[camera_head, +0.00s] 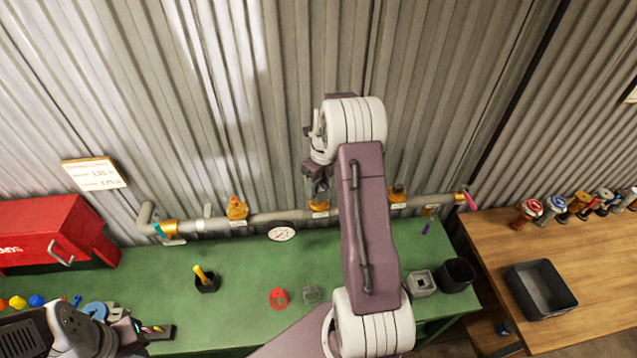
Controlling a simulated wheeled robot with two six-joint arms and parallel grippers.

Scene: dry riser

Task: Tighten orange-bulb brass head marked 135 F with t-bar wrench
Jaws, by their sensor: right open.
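A grey pipe (265,217) runs along the corrugated wall above the green bench. Brass-orange heads sit on it: a left one (237,208), a middle one (319,209) and a right one (398,194), each with a small white tag too small to read. Bulb colours cannot be told. My right gripper (318,192) is open, pointing down just above the middle head; contact cannot be told. My left arm is at the bottom left; its gripper (132,333) is partly seen and its jaws are unclear. A yellow-handled tool (201,272) stands in a black holder (207,285); I cannot tell if it is the T-bar wrench.
A round gauge (282,231) hangs below the pipe. A red toolbox (55,232) stands at the left. A red ring (278,298), grey block (421,284) and black cup (457,274) are on the green bench (245,275). A wooden table (500,248) with a black tray (541,289) is at right.

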